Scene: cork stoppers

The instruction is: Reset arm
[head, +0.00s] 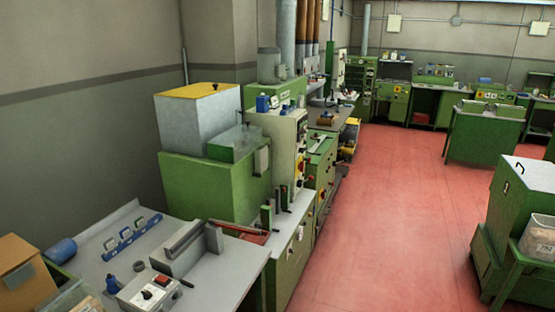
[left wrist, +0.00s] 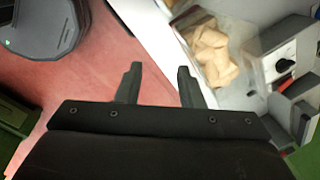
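My left gripper (left wrist: 158,85) shows in the left wrist view with its two dark fingers apart and nothing between them. It is above the edge of a grey bench and the red floor. Tan cork stoppers (left wrist: 211,50) lie in a clear container just beyond the right finger. Neither gripper shows in the head view, and my right gripper is in no frame.
The grey workbench (head: 118,243) at lower left carries a control box (head: 146,294), a blue roll (head: 62,250) and a cardboard box (head: 22,272). Green machines (head: 215,185) line the left wall. The red floor (head: 385,210) is open in the middle. A green cabinet (head: 510,215) stands at right.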

